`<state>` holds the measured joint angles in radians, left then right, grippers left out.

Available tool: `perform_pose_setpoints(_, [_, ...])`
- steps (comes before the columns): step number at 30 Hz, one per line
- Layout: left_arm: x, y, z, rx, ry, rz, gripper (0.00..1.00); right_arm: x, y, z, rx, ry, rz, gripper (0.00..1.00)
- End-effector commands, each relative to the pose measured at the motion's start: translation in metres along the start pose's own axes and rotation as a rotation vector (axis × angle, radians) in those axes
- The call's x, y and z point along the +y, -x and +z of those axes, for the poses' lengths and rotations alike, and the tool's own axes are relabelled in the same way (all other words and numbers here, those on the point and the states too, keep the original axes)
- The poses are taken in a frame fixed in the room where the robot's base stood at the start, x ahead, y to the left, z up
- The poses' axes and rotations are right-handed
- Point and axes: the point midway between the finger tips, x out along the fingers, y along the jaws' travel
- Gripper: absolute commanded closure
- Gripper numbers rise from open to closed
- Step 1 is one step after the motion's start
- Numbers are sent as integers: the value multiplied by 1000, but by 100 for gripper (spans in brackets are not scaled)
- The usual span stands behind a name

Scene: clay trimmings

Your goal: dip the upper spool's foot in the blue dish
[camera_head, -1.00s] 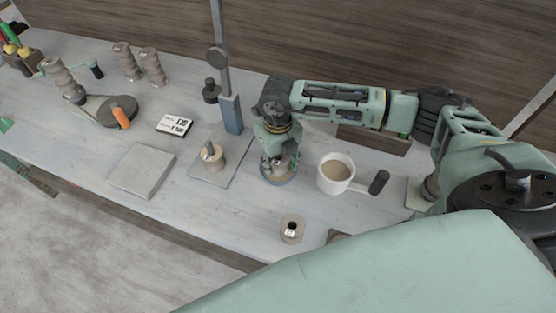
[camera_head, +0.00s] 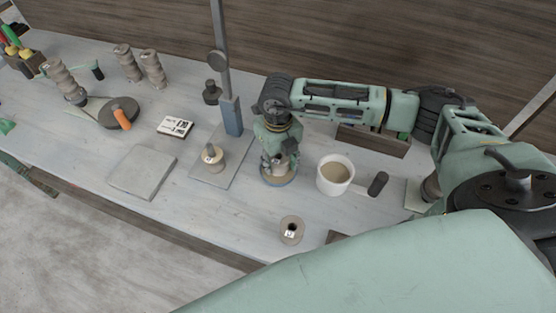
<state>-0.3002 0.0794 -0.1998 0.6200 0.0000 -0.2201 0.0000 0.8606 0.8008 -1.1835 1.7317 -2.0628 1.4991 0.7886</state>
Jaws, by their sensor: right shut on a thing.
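My right gripper (camera_head: 278,160) points down over the blue dish (camera_head: 291,181) and is shut on a small grey-beige spool (camera_head: 274,169), seen only in part between the fingers. The spool's foot is low at the dish; I cannot tell whether it touches what is inside. Only the dish's blue rim and a brownish patch show around the gripper. Another spool (camera_head: 292,230) with a white label and a dark hole stands on the table in front of the dish. My left gripper is not in view.
A white cup (camera_head: 334,187) of tan liquid stands right of the dish, with a dark handle (camera_head: 378,184) beside it. To the left are a post stand (camera_head: 231,116) with a beige piece (camera_head: 217,161) on its base, and a grey slab (camera_head: 143,171). The front left table is clear.

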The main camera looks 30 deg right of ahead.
Motion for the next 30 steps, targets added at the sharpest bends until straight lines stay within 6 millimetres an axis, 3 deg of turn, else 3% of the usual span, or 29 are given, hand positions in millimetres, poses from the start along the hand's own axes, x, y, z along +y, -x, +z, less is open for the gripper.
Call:
perform_pose_setpoints(24, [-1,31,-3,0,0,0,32,0,52,1,-2,0,-1,92])
perform_pose_setpoints(30, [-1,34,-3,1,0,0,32,0,58,0,-1,0,-1,92])
